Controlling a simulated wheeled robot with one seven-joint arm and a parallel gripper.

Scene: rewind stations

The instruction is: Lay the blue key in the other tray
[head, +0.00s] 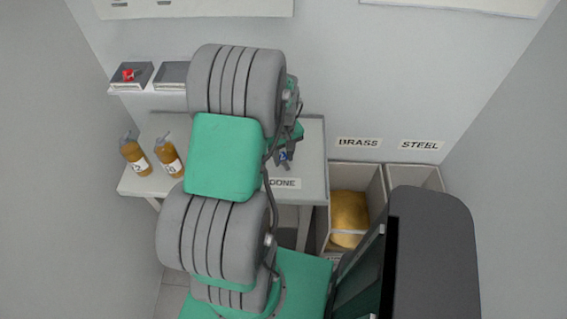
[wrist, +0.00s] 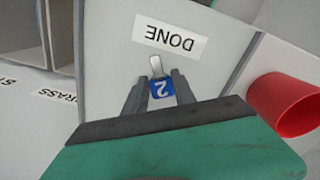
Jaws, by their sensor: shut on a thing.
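The blue key (wrist: 161,88) has a blue head marked 2 and a silver shank pointing toward the DONE label. My gripper (wrist: 160,80) is shut on its head in the wrist view. In the head view my gripper (head: 284,158) is over the right part of the table, with a bit of blue at its tips; the height above the table is hard to tell. On the wall shelf at left, one tray (head: 145,82) holds a small red thing. A second tray (head: 170,72) beside it looks empty where visible; my arm hides what lies to its right.
The grey table (head: 313,150) carries a DONE label (head: 284,183) and two amber bottles (head: 134,153) at left. A red hollow cylinder (wrist: 285,104) shows in the wrist view. BRASS bin (head: 322,225) and STEEL bin (head: 428,176) stand right of the table.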

